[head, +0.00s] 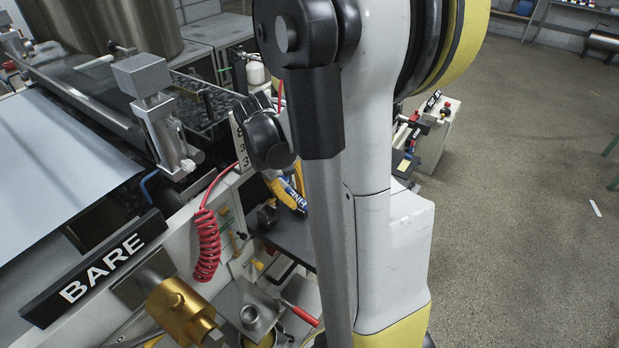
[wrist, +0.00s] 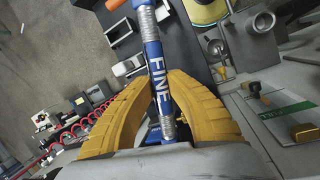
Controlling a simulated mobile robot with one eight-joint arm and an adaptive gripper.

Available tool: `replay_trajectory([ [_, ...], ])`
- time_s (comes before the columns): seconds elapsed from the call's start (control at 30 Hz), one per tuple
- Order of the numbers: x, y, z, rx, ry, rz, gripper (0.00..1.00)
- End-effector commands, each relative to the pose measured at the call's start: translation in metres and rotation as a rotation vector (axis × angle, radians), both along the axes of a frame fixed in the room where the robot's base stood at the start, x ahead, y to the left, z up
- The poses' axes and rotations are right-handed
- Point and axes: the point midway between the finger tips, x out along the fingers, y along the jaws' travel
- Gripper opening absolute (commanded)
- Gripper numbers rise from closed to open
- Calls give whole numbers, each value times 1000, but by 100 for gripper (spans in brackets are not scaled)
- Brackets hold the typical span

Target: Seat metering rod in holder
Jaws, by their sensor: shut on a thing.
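A metering rod (wrist: 157,60) with a blue sleeve marked FINE and wire-wound silvery sections runs down the middle of the wrist view. My gripper (wrist: 163,80) has its two yellow fingers closed on the blue sleeve. In the head view my gripper (head: 276,186) is partly hidden behind my arm, and a short blue part of the rod (head: 292,196) with white letters shows beside it. The rod's ends are cut off or hidden. I cannot tell which part is the holder.
A coating machine with a grey-blue sheet (head: 55,165), a metal clamp post (head: 158,115) and a black BARE sign (head: 95,270) fills the left. A red coiled hose (head: 207,245) hangs near the gripper. A brass fitting (head: 178,308) stands below. Open floor (head: 530,190) lies right.

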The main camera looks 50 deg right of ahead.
Motion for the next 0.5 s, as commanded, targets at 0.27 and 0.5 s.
replay_trajectory([
  [0.27, -7, 24, 3, 38, 39, 258, 0],
  [0.5, -7, 24, 2, 39, 40, 258, 0],
])
